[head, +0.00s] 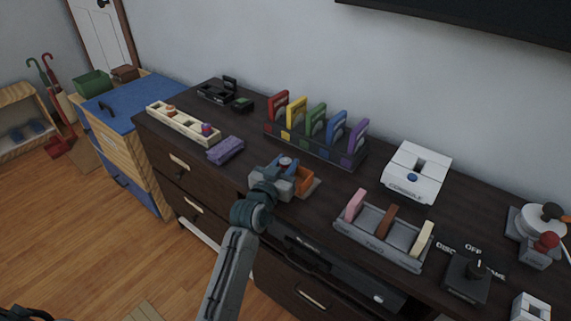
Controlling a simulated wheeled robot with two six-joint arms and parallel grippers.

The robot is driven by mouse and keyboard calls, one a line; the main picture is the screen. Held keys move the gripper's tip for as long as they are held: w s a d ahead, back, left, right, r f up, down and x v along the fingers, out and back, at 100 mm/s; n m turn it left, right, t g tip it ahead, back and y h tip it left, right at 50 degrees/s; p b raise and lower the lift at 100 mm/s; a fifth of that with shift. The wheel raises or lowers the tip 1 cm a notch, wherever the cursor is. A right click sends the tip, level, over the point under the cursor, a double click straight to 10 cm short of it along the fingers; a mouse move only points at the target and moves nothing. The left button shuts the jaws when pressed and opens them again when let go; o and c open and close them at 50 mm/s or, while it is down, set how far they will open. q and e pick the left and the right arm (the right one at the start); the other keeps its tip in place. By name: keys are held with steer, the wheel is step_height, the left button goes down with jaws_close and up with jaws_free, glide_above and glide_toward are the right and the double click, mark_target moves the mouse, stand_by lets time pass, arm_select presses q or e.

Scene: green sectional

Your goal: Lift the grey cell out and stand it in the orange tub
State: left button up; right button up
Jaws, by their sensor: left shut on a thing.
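My left gripper (284,169) reaches over the dark dresser top from the front and is shut on a small grey cell (287,161), whose rounded top with a reddish mark shows between the fingers. The orange tub (305,180) is directly beside and behind the gripper, on its right. The gripper hides part of the tub, so I cannot tell whether the cell is over it, inside it or still beside it. A cream rack (181,125) at the left of the dresser holds small cells with orange and purple-red tops. My right gripper is not in view.
A purple block (225,149) lies left of the gripper. Behind stands a rack of coloured upright pieces (315,142). To the right are a grey tray (381,241) with pink, brown and cream pieces and a white console (415,173). A dark knob box (466,276) is farther right.

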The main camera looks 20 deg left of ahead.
arm_select(q)
steer(key=o, duration=1.1)
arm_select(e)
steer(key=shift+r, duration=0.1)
arm_select(q)
steer(key=shift+s, duration=0.1)
steer(key=shift+s, duration=0.25)
steer(key=s, duration=0.3)
steer(key=s+a, duration=0.1)
steer(key=s, duration=0.6)
steer(key=shift+a, duration=0.2)
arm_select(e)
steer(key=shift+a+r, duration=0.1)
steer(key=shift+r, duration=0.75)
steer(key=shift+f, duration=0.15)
